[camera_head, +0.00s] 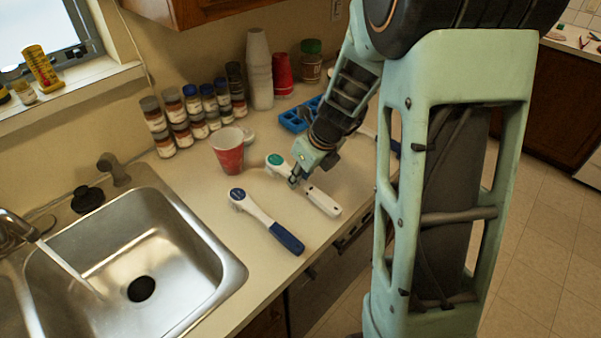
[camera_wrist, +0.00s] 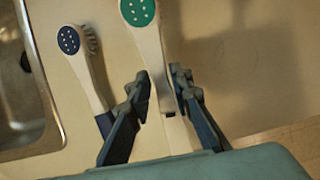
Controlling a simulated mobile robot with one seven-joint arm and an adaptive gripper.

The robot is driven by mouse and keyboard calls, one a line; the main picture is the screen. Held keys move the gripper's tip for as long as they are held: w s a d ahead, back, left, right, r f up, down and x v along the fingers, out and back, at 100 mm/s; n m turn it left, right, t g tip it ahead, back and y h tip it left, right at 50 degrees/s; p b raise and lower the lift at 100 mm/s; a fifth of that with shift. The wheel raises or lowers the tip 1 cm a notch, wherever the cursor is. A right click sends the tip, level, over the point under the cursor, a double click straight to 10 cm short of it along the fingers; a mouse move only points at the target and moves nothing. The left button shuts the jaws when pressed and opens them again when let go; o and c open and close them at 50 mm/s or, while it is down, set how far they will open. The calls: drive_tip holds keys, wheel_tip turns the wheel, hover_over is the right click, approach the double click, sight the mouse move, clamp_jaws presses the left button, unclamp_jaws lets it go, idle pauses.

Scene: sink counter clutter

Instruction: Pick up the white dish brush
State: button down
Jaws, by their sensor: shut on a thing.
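The white dish brush (camera_head: 320,200) with a green round head lies on the counter in the head view, its handle pointing toward the front edge. It also shows in the wrist view (camera_wrist: 149,45), with its shaft between my fingers. My gripper (camera_head: 297,180) is over the middle of this brush, with its fingers closed around the shaft. In the wrist view, my gripper (camera_wrist: 160,100) has one finger on each side of the white handle. The lower end of the handle is hidden by the gripper body. I cannot tell whether the brush is lifted off the counter.
A second brush with a blue head and dark blue handle (camera_head: 287,238) lies to the left. A red cup (camera_head: 229,154), several spice jars (camera_head: 193,112) and a blue tray (camera_head: 293,119) stand behind. The steel sink (camera_head: 205,243) is at left. Counter between the brushes and sink is clear.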

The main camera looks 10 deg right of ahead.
drive_tip(key=s+a+r+p, duration=0.5)
drive_tip(key=s+r, duration=0.3)
drive_tip(key=s, duration=0.3)
drive_tip(key=shift+s+r+p, duration=0.15)
drive_tip(key=shift+s+p, duration=0.15)
drive_tip(key=shift+p, duration=0.05)
drive_tip(key=c, duration=2.4)
unclamp_jaws()
drive_tip(key=c, duration=0.3)
drive_tip(key=shift+c, duration=0.2)
